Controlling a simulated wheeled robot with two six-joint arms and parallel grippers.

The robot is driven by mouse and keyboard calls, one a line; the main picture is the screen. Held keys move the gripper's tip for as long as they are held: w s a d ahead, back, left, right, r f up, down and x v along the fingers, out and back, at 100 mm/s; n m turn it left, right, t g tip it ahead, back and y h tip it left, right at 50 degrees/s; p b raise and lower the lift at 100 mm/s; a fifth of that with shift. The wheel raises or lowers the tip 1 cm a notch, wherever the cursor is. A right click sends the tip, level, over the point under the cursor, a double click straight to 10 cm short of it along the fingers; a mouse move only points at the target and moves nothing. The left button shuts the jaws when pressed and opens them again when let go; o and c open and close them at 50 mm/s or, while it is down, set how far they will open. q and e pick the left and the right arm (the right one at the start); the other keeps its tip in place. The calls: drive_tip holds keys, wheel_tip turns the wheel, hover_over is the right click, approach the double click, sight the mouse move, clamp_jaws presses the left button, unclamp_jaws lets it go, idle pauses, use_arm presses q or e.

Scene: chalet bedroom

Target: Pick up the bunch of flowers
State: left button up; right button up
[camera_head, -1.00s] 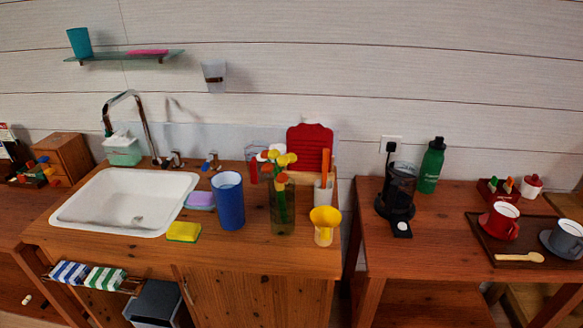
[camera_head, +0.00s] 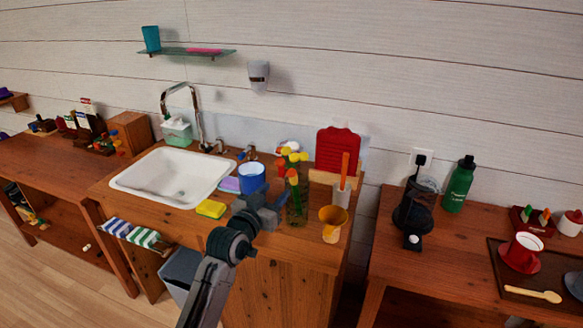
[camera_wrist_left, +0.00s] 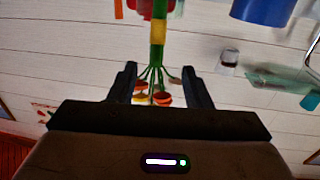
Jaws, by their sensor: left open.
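The bunch of flowers (camera_head: 293,154), with yellow, orange and white heads, stands in a dark glass vase (camera_head: 297,211) on the wooden sink counter. My left gripper (camera_head: 266,207) is just left of and in front of the vase, partly covering it and the blue cup (camera_head: 252,178). In the left wrist view, which looks upside down, the green stems (camera_wrist_left: 157,58) with a yellow band run between the open fingers (camera_wrist_left: 159,72). The flower heads (camera_wrist_left: 155,97) show between them too. I cannot tell whether the fingers reach around the stems. My right gripper is out of view.
A yellow sponge (camera_head: 210,208) and the sink (camera_head: 170,176) lie to the left. A red board (camera_head: 337,150) leans behind. The blue cup shows close in the wrist view (camera_wrist_left: 265,10).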

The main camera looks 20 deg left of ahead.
sight(290, 174)
use_arm(q)
drive_tip(key=w, duration=0.2)
drive_tip(key=w+p, duration=0.1)
drive_tip(key=w, duration=0.1)
drive_tip(key=shift+d+r, duration=0.2)
drive_tip(key=shift+d, duration=0.2)
drive_tip(key=shift+w+f, duration=0.1)
drive_tip(key=shift+w, duration=0.3)
drive_tip(key=w, duration=0.1)
drive_tip(key=w+p, duration=0.1)
drive_tip(key=w, duration=0.1)
drive_tip(key=w+d+r+p, duration=0.1)
drive_tip(key=shift+w, duration=0.25)
drive_tip(key=shift+w+f+p, duration=0.2)
drive_tip(key=shift+w+p, duration=0.1)
drive_tip(key=shift+w, duration=0.1)
drive_tip(key=shift+s, duration=0.1)
drive_tip(key=c, duration=0.3)
clamp_jaws()
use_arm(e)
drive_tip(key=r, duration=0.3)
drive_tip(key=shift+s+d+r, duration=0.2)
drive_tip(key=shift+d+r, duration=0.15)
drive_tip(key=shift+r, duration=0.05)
